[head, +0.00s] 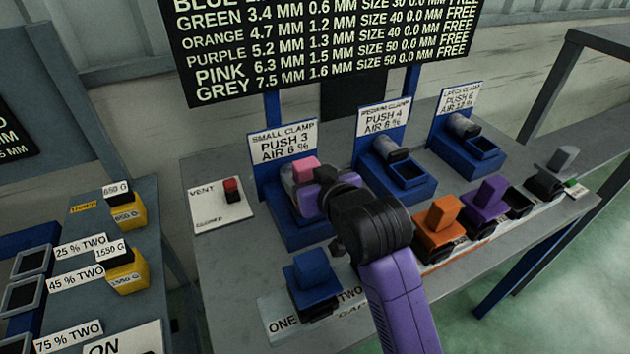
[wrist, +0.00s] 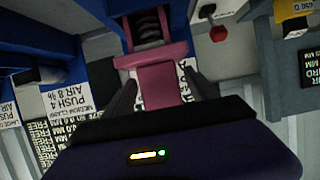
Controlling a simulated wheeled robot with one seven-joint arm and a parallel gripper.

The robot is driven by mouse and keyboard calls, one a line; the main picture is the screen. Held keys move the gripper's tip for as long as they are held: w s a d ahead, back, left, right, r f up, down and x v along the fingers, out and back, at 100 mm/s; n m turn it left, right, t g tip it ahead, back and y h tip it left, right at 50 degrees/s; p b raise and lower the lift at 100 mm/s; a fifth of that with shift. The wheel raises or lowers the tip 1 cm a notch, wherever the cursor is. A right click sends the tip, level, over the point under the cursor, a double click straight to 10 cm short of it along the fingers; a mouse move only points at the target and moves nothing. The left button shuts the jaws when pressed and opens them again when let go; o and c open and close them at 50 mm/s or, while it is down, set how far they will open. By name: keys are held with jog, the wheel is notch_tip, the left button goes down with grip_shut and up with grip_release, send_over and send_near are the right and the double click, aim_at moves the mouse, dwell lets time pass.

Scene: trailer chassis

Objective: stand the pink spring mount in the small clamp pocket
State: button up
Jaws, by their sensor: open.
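The pink spring mount (head: 305,167) is at the small clamp (head: 303,235), in front of its white sign. In the wrist view the mount (wrist: 163,84) shows as a pink block with a wider pink part at its far end. My gripper (head: 318,186) is at the mount; in the wrist view its two dark fingers are apart, one on each side of the block. I cannot tell whether they touch it. A dark ribbed part (wrist: 148,27) of the clamp lies just beyond the mount. My gripper hides much of the pocket, so the mount's seating is unclear.
The medium clamp (head: 402,180) and large clamp (head: 470,148) stand to the right with open pockets. A blue mount (head: 311,268) is in front; orange (head: 438,226) and purple (head: 487,199) mounts stand along the front edge.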

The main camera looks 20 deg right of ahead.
jog(key=v, duration=1.2)
jog(key=shift+w+r, duration=0.1)
